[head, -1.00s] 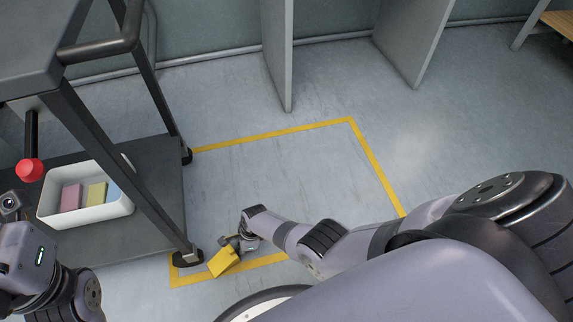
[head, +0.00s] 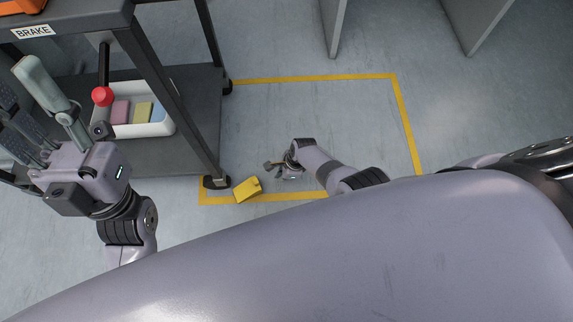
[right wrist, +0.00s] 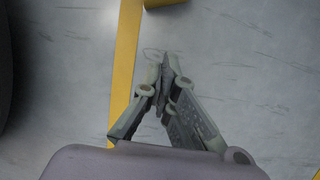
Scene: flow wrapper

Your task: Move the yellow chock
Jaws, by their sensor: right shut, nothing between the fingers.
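The yellow chock (head: 248,190) lies on the floor beside the cart's near right caster (head: 216,182), over or against the yellow floor line. A small gap shows between chock and caster. My right gripper (head: 271,165) is low, just right of and beyond the chock, apart from it. In the right wrist view its fingertips (right wrist: 168,62) meet with nothing between them. A yellow edge at the top of that view, likely the chock (right wrist: 164,3), is ahead of the tips. My left gripper (head: 16,88) is raised at the left, in front of the cart, with its fingers spread and empty.
The dark cart (head: 190,112) has a BRAKE label (head: 32,32) and a lever with a red knob (head: 103,97). Its lower shelf holds a white bin (head: 155,129) with coloured blocks. The floor inside the yellow outline (head: 405,115) is clear. Grey panels stand behind.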

